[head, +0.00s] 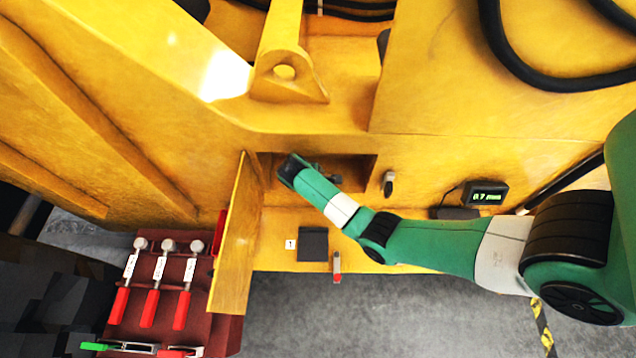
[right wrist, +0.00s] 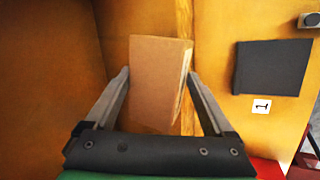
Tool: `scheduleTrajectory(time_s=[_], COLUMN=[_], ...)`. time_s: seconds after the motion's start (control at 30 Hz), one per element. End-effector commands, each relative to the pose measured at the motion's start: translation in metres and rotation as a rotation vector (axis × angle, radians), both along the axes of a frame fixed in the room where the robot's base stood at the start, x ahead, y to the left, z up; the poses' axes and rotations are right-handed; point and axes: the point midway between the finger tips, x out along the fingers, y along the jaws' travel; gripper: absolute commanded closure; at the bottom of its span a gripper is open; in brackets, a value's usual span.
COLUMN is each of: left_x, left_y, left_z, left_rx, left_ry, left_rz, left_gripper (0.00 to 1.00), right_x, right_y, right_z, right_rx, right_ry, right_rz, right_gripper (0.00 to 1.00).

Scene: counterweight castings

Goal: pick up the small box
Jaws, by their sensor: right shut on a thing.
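The small box (right wrist: 158,80) is plain brown cardboard and shows in the right wrist view. My right gripper (right wrist: 158,76) has one finger on each side of it and is shut on it. Behind the box are yellow metal walls. In the head view my right arm reaches in from the right, and its wrist (head: 292,170) is at the opening of a recess (head: 350,168) in the yellow machine. I cannot make out the box in that view. My left gripper is not in view.
A yellow door (head: 238,240) stands open left of the recess. Below the recess are a dark square panel (head: 313,243), a label marked 1 (head: 290,244) and a red-handled tool (head: 337,268). Red clamps (head: 152,290) hang at the lower left. A display (head: 485,193) stands to the right.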

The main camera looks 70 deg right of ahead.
Motion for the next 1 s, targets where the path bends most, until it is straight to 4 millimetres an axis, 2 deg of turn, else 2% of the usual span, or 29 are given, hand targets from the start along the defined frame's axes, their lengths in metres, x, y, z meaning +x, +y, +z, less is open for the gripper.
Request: scheduleTrajectory(time_s=[0.07, 0.37, 0.57, 0.67, 0.9, 1.0], left_x=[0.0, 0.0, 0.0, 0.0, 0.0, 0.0], left_y=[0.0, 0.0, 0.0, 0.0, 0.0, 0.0], left_z=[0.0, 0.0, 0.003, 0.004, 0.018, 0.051], left_rx=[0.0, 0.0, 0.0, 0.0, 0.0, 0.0], left_ry=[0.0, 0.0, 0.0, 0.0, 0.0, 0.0], left_rz=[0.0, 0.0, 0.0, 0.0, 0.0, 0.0], left_gripper=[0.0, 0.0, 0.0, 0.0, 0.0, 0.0], right_x=[0.0, 0.001, 0.001, 0.002, -0.021, -0.033], right_y=[0.0, 0.0, -0.001, -0.001, 0.027, 0.041], right_z=[0.0, 0.002, 0.015, 0.032, 0.076, 0.107], right_rx=[-0.001, -0.002, -0.003, -0.003, -0.002, -0.002], right_ry=[0.0, -0.002, -0.003, -0.007, -0.006, -0.002], right_rz=[0.0, 0.0, 0.001, -0.001, 0.003, 0.003], right_gripper=[1.0, 1.0, 1.0, 1.0, 1.0, 1.0])
